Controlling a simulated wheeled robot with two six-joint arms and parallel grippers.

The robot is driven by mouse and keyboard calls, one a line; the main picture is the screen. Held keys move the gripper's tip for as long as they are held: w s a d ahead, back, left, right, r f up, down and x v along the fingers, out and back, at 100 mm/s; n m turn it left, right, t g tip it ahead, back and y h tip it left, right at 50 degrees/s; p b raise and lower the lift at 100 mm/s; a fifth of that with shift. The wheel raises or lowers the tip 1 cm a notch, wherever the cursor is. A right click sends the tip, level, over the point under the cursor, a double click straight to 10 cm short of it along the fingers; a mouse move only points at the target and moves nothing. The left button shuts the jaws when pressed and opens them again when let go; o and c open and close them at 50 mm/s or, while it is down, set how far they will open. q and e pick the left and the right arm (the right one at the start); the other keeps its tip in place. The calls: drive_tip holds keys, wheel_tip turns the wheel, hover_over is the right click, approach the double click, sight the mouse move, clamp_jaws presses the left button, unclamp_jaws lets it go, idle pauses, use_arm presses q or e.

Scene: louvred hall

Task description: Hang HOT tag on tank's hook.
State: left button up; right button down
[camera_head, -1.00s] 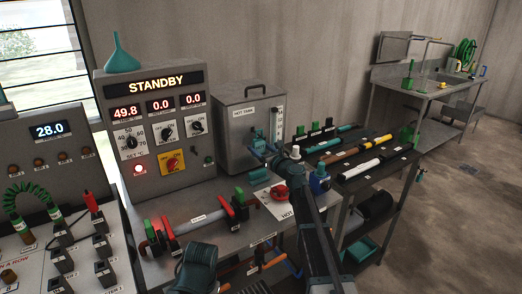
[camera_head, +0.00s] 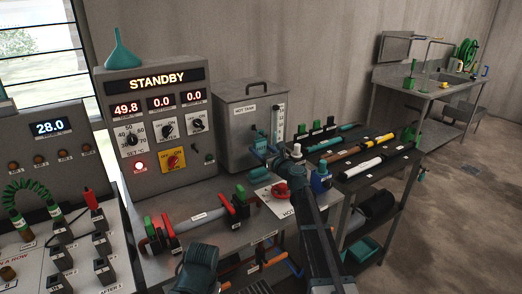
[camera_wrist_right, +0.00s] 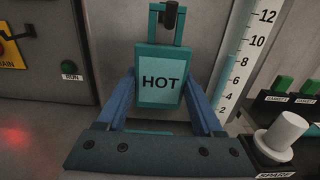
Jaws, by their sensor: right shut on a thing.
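The tank (camera_head: 236,150) is a grey metal box labelled HOT TANK, with a handle on top and a level gauge on its right. The teal HOT tag (camera_wrist_right: 160,92) faces my right wrist camera, upright, close before the tank's front (camera_wrist_right: 75,75). My right gripper (camera_wrist_right: 162,88) is shut on the tag, one blue finger on each side; it also shows at the tank in the head view (camera_head: 264,152). The dark hook (camera_wrist_right: 171,16) shows within the tag's top loop (camera_wrist_right: 183,31). I cannot tell whether the loop is around the hook or only before it.
A blue bottle (camera_head: 320,180) is beside the arm. A control panel (camera_head: 120,100) reading STANDBY stands left of the tank. Red and green clamps (camera_head: 238,202) lie in front. Racked rods (camera_head: 362,165) are at right.

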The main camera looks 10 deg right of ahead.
idle(0.4)
unclamp_jaws()
drive_tip(key=v, duration=0.7)
idle(0.3)
drive_tip(key=v, duration=1.3)
drive_tip(key=shift+s, duration=0.4)
drive_tip(key=shift+d, duration=0.15)
